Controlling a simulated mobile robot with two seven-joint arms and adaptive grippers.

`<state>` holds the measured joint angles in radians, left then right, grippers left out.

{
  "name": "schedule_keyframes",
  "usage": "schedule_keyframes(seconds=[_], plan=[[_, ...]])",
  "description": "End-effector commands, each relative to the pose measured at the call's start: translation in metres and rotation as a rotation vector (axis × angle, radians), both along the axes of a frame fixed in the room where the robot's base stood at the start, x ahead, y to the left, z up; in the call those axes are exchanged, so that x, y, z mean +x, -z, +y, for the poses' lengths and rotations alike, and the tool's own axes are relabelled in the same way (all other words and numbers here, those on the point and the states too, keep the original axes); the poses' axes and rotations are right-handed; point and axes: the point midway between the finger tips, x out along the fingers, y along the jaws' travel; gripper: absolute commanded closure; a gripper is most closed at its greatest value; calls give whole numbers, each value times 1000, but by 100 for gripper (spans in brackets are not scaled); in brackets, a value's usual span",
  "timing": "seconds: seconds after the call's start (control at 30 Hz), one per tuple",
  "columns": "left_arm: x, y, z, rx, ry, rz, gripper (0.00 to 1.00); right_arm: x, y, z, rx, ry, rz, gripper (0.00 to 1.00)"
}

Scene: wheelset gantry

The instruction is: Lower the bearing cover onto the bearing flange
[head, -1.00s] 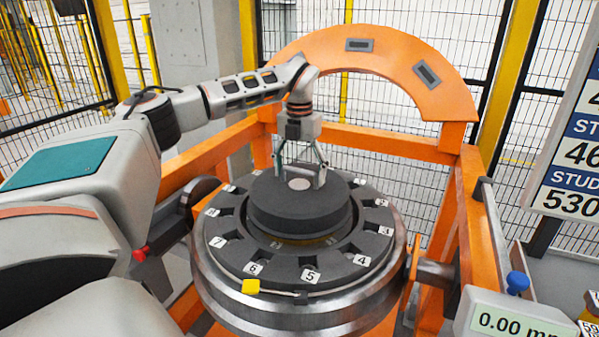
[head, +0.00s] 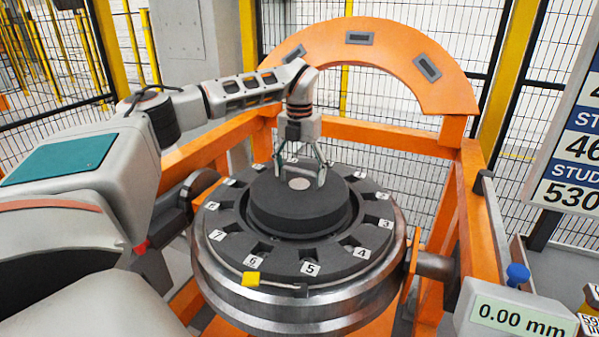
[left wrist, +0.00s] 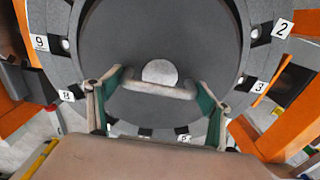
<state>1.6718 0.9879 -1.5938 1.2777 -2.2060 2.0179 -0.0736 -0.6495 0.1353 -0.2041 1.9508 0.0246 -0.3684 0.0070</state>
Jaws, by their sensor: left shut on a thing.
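The bearing cover (head: 275,208) is a thick dark grey round block with a pale round spot on top. It sits level and centred over the bearing flange (head: 232,246), the dark ring with numbered tags on the steel wheel. My left gripper (head: 301,180) points down from above and is shut on a pale bar at the middle of the cover. In the left wrist view the cover (left wrist: 160,40) lies inside the numbered ring, with the bar between my fingers (left wrist: 157,92). The underside is hidden, so I cannot tell whether it touches the flange. My right gripper is not in view.
An orange gantry frame (head: 455,225) surrounds the wheel, with an orange arch (head: 390,50) behind. A display reading 0.00 mm (head: 515,318) stands at the lower right. Mesh fencing closes the back.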

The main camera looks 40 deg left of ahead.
Motion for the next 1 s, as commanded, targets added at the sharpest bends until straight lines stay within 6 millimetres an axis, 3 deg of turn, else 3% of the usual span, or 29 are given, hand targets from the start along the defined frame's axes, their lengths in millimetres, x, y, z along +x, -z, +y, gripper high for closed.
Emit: schedule_keyframes(seconds=[0.53,0.57,0.63,1.0], plan=[[0,11,0,-1,-1,-1,72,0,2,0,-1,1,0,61],[0,11,0,-1,-1,-1,18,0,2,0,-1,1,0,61],[0,11,0,-1,-1,-1,1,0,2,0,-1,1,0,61],[0,11,0,0,-1,1,1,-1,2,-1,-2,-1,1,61]])
